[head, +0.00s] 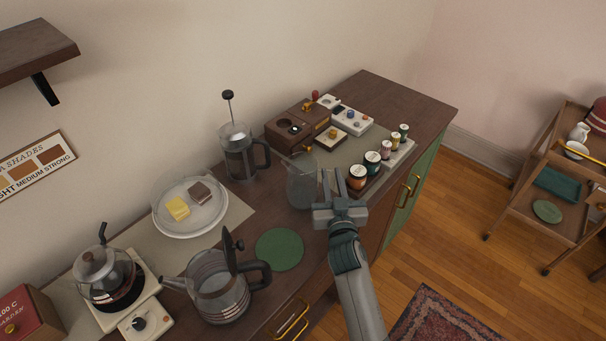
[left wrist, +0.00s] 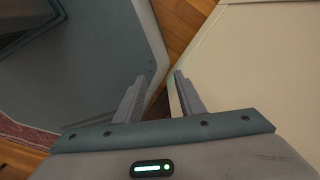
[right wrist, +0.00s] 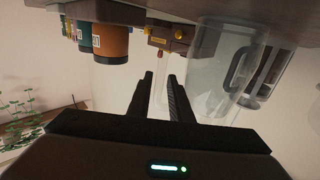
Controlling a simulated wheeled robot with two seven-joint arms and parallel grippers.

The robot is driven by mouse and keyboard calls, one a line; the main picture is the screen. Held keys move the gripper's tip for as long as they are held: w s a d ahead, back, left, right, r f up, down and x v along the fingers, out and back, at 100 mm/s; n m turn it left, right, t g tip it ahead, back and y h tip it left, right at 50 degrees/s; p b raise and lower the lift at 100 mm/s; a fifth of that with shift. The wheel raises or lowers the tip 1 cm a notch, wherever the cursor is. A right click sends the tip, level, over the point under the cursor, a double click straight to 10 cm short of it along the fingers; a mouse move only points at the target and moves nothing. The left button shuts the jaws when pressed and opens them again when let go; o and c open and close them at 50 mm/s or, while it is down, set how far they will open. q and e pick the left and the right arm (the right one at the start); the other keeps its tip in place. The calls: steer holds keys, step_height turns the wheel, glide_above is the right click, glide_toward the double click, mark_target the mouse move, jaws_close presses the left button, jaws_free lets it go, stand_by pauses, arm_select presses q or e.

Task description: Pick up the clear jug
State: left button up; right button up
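The clear jug (head: 301,183) stands upright on the sideboard, between the French press and the jars. My right gripper (head: 335,198) is right beside it, on its right side. In the right wrist view, which is upside down, the jug (right wrist: 222,65) is right of the fingers. My right gripper (right wrist: 161,76) has its fingers apart, and a pale clear strip, seemingly the jug's handle, shows between them. I cannot tell whether they touch it. My left gripper (left wrist: 159,76) is open and empty, away from the sideboard top.
A French press (head: 240,158) stands behind the jug. Several spice jars (head: 357,177) sit to its right. A plate with butter (head: 190,208) is left.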

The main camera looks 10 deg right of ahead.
steer(key=shift+s+a+r, duration=0.1)
steer(key=shift+s+r, duration=0.15)
steer(key=shift+s, duration=0.05)
steer(key=shift+c, duration=0.4)
jaws_close()
arm_select(q)
steer(key=shift+s+a, duration=0.2)
steer(key=shift+s, duration=0.95)
steer(key=shift+w, duration=0.1)
